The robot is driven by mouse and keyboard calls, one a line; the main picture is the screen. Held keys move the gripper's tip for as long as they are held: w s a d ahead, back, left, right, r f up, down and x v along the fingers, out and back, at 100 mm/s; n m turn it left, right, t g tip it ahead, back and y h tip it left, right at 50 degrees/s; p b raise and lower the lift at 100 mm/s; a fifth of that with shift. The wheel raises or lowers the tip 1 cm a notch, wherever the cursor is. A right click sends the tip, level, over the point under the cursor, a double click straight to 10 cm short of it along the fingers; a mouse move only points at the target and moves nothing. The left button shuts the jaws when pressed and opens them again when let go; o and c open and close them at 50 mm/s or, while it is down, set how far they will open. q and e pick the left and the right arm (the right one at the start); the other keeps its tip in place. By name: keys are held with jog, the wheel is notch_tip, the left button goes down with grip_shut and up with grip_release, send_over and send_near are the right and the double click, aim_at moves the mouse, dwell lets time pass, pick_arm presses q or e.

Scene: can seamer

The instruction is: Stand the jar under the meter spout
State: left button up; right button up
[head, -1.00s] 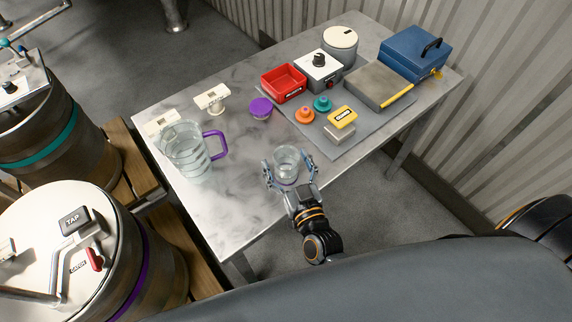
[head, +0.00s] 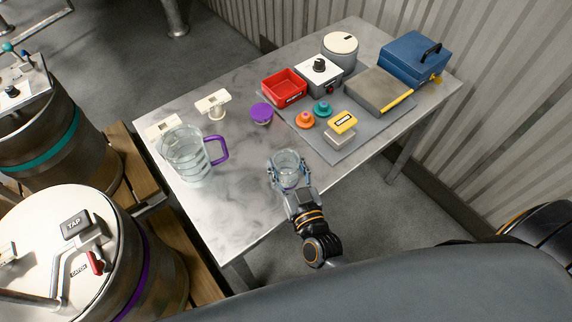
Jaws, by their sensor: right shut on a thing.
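A clear glass jar (head: 287,164) is near the front edge of the steel table in the head view. My right gripper (head: 289,178) is shut on the jar, with its fingers around the jar's sides. I cannot tell whether the jar's base touches the table. Which part is the meter spout is not clear; a tap head marked TAP (head: 76,222) with a bent metal pipe and a red lever sits on the keg (head: 40,213) at lower left. My left gripper does not show.
A measuring jug (head: 188,157) with a purple handle stands left of the jar. Table between jug and jar is clear.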

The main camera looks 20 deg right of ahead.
aim_at(286, 156)
notch_tip(286, 156, up, 4)
jog(key=p, duration=0.4)
jog(key=s+a+r+p, duration=0.4)
jog(key=s+r+p, duration=0.5)
jog(key=s+p, duration=0.4)
jog(key=w+d+r+b, duration=0.5)
jog(key=d+r, duration=0.4)
jog(key=r, duration=0.2)
jog(key=shift+d+h+b, duration=0.3)
jog(key=shift+d+b, duration=0.05)
jog(key=shift+b, duration=0.45)
jog(key=shift+w, duration=0.1)
